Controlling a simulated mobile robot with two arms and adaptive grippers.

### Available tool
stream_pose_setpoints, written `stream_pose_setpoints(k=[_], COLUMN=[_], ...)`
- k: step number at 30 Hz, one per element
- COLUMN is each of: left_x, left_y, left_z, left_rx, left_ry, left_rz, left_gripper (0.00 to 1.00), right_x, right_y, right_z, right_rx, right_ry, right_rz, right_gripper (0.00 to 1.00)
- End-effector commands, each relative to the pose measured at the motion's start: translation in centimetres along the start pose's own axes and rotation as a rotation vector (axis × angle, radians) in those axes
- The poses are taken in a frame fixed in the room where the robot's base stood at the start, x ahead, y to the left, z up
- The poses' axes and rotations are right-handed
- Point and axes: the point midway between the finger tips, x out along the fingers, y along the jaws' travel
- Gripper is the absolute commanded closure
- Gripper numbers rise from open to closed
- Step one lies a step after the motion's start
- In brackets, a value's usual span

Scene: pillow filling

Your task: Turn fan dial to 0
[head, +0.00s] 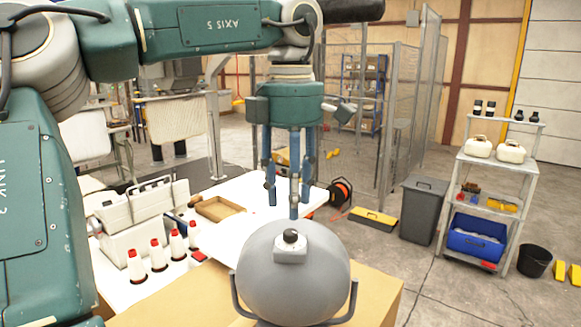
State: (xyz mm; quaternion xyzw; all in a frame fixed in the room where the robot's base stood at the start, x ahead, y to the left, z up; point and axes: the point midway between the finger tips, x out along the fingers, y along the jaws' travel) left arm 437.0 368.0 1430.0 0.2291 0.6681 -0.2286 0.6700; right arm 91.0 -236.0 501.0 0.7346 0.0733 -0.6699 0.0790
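The fan is a rounded grey housing (293,280) held in a dark U-shaped bracket at the bottom centre of the head view. Its small black dial (291,236) sits on a pale square plate on top of the housing. I cannot read any number on the dial. My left gripper (287,197) points down just above the dial, with its long blue-grey fingers apart and nothing between them. Its lowest fingertip appears a little above the dial and apart from it. My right gripper is not in view.
The fan stands by a tan surface (380,290). A grey bin (422,212) and shelf cart (500,190) stand right, with open floor in front.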

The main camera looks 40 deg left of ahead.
Motion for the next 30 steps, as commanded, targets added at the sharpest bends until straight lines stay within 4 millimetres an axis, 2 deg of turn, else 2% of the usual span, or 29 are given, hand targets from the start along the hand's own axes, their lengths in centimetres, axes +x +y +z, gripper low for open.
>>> stream_pose_setpoints(k=[3,10,15,30], left_x=[-2.6,-5.6,-6.1,-6.1], left_y=[0.1,0.1,0.0,0.0], left_z=[0.1,0.1,0.0,0.0], left_rx=[-0.001,0.0,0.0,0.0], left_ry=[-0.002,-0.001,0.0,0.001], left_rz=[0.003,0.001,0.0,0.0], left_gripper=[0.6,0.6,0.6,0.6], right_x=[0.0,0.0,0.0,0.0], right_y=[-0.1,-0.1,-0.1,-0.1], right_z=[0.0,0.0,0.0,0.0], right_rx=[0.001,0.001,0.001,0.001], right_ry=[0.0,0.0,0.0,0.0], right_rz=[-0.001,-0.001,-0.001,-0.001], right_gripper=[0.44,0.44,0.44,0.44])
